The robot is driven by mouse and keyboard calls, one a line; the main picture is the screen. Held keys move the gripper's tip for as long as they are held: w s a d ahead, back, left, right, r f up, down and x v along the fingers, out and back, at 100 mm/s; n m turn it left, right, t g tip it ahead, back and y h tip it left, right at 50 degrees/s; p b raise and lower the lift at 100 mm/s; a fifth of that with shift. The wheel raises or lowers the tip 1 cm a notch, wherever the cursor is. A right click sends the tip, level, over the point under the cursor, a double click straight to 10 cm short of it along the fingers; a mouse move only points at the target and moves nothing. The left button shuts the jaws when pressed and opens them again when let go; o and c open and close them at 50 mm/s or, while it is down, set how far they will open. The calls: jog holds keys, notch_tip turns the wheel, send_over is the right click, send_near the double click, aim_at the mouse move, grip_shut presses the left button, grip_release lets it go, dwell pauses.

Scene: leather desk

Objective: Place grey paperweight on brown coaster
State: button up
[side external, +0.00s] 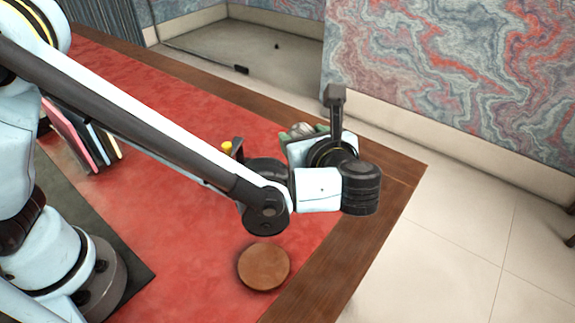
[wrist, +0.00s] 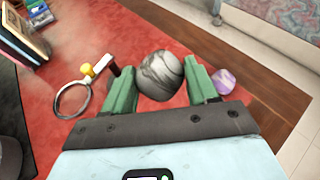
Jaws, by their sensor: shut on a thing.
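The grey paperweight (wrist: 160,76) is a marbled ball with dark and pale bands. In the wrist view it sits between the two green fingers of my gripper (wrist: 162,88), which is shut on it. In the side view my gripper (side external: 302,131) is beyond my wrist and mostly hidden by it, so the ball's height above the desk is hard to tell. The brown coaster (side external: 264,267) is a round, bare disc on the red leather, nearer the side camera than my gripper. The coaster does not show in the wrist view.
A purple stone (wrist: 225,80) lies just right of the right finger. A round-framed magnifying glass (wrist: 72,99) and a yellow-topped object (wrist: 88,70) are left of the gripper. Several books (side external: 82,135) stand at the left. The desk's wooden edge (side external: 385,205) runs along the right.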

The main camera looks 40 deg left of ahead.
jog(key=shift+n+g, duration=0.3)
jog(key=w+a+f, duration=0.2)
jog(key=f, duration=0.1)
jog(key=w+a+f, duration=0.2)
jog(key=f, duration=0.1)
jog(key=w+a+f, duration=0.2)
jog(key=f, duration=0.1)
jog(key=shift+w+a+f, duration=0.15)
jog(key=shift+w+a, duration=0.05)
jog(key=shift+a, duration=0.15)
jog(key=shift+f, duration=2)
jog(key=o, duration=1.2)
jog(key=shift+f, duration=0.15)
jog(key=shift+o, duration=0.2)
